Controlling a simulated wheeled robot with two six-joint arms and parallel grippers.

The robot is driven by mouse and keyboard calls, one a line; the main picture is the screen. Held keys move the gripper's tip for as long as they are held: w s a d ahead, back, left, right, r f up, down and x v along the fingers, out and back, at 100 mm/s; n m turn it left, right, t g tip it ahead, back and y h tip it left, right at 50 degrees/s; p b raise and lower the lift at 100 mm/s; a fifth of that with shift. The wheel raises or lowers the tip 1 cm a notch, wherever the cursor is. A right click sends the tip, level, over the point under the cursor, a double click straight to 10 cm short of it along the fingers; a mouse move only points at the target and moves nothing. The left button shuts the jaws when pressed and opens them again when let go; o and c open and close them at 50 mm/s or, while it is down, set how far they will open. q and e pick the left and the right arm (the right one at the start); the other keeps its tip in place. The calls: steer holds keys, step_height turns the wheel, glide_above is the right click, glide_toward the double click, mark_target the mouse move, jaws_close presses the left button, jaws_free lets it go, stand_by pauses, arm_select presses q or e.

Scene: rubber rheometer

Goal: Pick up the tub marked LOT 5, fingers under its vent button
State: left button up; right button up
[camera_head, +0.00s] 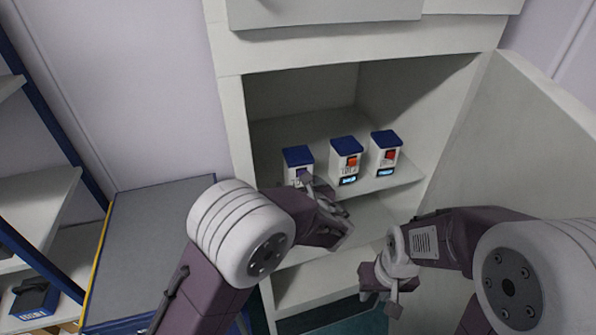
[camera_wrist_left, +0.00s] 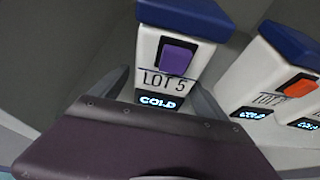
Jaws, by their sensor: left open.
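The LOT 5 tub (camera_head: 298,157) is white with a blue lid and stands upright at the left of a row on the cabinet shelf. In the left wrist view the tub (camera_wrist_left: 150,48) shows a purple vent button (camera_wrist_left: 177,56), the LOT 5 mark under it and a lit COLD display (camera_wrist_left: 158,102). My left gripper (camera_head: 318,187) is at the tub's front. Its open fingers (camera_wrist_left: 161,92) reach along both sides of the tub, below the button; I cannot tell whether they touch it. My right gripper (camera_head: 379,292) hangs low, away from the tubs; its jaw state is unclear.
Two similar tubs stand to the right, one with an orange button (camera_head: 346,155), one with a red button (camera_head: 385,150). The cabinet's left wall (camera_head: 237,125) is close to LOT 5. An open door (camera_head: 520,140) stands at the right. A grey-topped bench (camera_head: 150,240) is at the left.

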mark_target(299, 155)
arm_select(q)
steer(key=shift+x, duration=0.9)
steer(key=shift+s+r, duration=0.1)
steer(key=shift+s, duration=0.05)
steer(key=c, duration=1.7)
step_height(299, 155, up, 10)
steer(key=shift+d+p, duration=0.1)
steer(key=shift+p, duration=0.4)
